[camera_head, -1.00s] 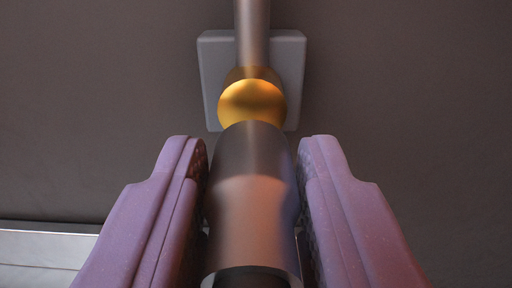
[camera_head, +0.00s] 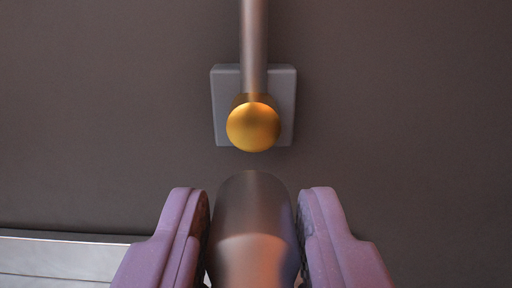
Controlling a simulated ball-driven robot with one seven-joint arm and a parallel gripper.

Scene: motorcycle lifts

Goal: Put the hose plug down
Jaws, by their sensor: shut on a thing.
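The hose plug (camera_head: 254,225) is a dark metallic, rounded cylinder between the two purple pads of my gripper (camera_head: 253,235). My gripper is shut on it, one pad on each side. Its near end runs out of the bottom of the picture. A gap of dark background shows between the plug's far end and a brass-coloured round fitting (camera_head: 253,126).
The brass fitting sits in front of a grey square plate (camera_head: 227,110) on a dark brown surface (camera_head: 420,120). A metal pipe (camera_head: 254,45) runs up from it. A pale, lined ledge (camera_head: 60,258) is at the lower left. The right side is bare.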

